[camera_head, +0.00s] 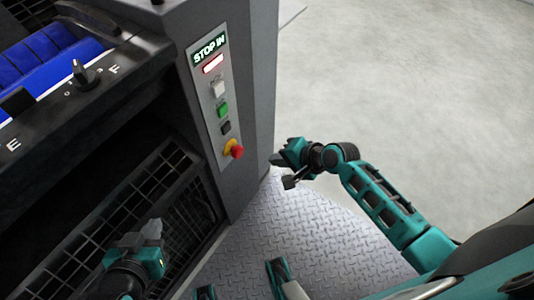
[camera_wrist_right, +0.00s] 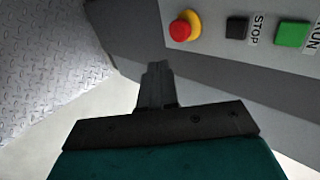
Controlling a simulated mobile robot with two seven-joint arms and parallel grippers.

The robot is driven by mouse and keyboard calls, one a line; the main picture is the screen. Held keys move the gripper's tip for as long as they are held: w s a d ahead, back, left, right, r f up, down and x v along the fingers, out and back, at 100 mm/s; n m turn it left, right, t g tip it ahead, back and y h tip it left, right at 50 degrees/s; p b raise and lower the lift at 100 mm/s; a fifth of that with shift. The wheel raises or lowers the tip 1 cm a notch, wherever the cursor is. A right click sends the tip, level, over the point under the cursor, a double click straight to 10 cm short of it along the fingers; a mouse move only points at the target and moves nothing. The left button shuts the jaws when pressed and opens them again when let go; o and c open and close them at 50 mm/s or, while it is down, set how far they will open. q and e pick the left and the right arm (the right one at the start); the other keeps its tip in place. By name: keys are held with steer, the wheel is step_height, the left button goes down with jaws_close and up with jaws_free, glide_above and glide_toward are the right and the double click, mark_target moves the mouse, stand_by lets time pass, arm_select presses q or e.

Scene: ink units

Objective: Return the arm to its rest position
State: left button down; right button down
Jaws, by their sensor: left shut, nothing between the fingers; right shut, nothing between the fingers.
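My right arm reaches in from the right in the head view. Its gripper (camera_head: 277,158) is at the corner of the grey machine cabinet, below and to the right of the button panel. In the right wrist view the right gripper (camera_wrist_right: 157,68) has its fingers together with nothing between them, and the cabinet face is behind them. My left gripper (camera_head: 152,230) is at the lower left of the head view, in front of the dark grille opening, with its fingers together and empty.
The button panel (camera_head: 216,100) carries a red emergency knob (camera_head: 237,152), a green button (camera_head: 223,111) and a lit red lamp (camera_head: 213,64). A blue roller unit (camera_head: 50,57) is at the upper left. Diamond-plate floor (camera_head: 300,225) and open pale floor (camera_head: 400,80) lie to the right.

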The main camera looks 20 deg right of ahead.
arm_select(q)
steer(key=shift+w+a+r, duration=0.15)
steer(key=shift+r, duration=0.15)
arm_select(e)
steer(key=shift+v, duration=0.75)
arm_select(q)
steer(key=shift+w, duration=0.1)
